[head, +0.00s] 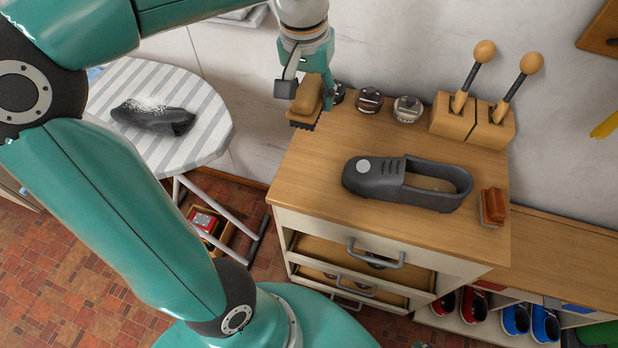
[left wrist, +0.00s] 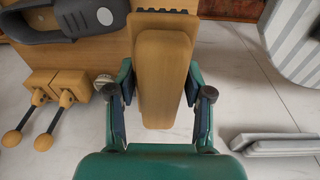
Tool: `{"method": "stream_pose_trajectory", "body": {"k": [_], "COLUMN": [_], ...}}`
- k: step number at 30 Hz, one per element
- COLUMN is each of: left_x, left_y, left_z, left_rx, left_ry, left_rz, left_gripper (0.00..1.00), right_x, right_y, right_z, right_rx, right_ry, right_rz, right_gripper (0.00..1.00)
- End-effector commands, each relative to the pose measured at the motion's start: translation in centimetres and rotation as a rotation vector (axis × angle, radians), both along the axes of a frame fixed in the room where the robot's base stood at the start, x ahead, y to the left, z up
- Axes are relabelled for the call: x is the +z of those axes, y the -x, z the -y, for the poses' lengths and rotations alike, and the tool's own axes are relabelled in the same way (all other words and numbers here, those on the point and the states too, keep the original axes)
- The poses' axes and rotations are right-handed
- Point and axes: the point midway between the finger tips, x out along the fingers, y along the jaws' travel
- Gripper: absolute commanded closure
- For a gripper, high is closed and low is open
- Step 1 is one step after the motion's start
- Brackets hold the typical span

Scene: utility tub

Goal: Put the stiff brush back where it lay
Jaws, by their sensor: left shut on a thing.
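My left gripper (head: 308,84) is shut on a brush (head: 306,97) with a tan wooden back and dark bristles facing down. In the head view it appears over the back left corner of the wooden cabinet top (head: 330,160); I cannot tell its exact height. In the left wrist view the brush's long tan back (left wrist: 162,80) lies between the two fingers, with a strip of dark bristles at its far end. A second, smaller brush (head: 492,207), red-brown with pale bristles, lies at the right edge of the top. My right gripper is not in view.
A dark grey shoe (head: 375,182) lies mid-top. Polish tins (head: 407,109) stand behind it, beside a wooden block (head: 470,122) holding two knob-ended tools. The front left of the top is clear. A striped ironing board (head: 205,100) with a dark powdered cloth (head: 153,117) stands left.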

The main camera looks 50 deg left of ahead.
Motion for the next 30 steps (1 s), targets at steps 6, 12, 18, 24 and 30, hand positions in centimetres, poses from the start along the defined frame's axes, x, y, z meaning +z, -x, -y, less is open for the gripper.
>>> {"method": "stream_pose_trajectory", "body": {"k": [6,12,18,24,30], "left_x": [-0.6,-3.1,-8.4,-13.4,-15.9], "left_y": [0.4,0.5,0.5,0.5,0.4], "left_z": [-0.7,-0.7,-0.7,-0.7,-0.7], "left_rx": [0.025,0.026,0.026,0.026,0.026], "left_ry": [-0.026,-0.038,-0.039,-0.038,-0.039], "left_rz": [-0.017,-0.034,-0.035,-0.035,-0.029], "left_gripper": [0.77,0.77,0.77,0.77,0.77], "right_x": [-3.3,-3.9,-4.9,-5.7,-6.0], "right_y": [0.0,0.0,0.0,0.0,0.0], "right_z": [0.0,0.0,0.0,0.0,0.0], "right_rx": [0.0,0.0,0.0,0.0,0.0], "right_ry": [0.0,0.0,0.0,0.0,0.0], "right_rz": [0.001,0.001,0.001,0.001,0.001], "right_gripper": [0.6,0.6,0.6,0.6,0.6]}}
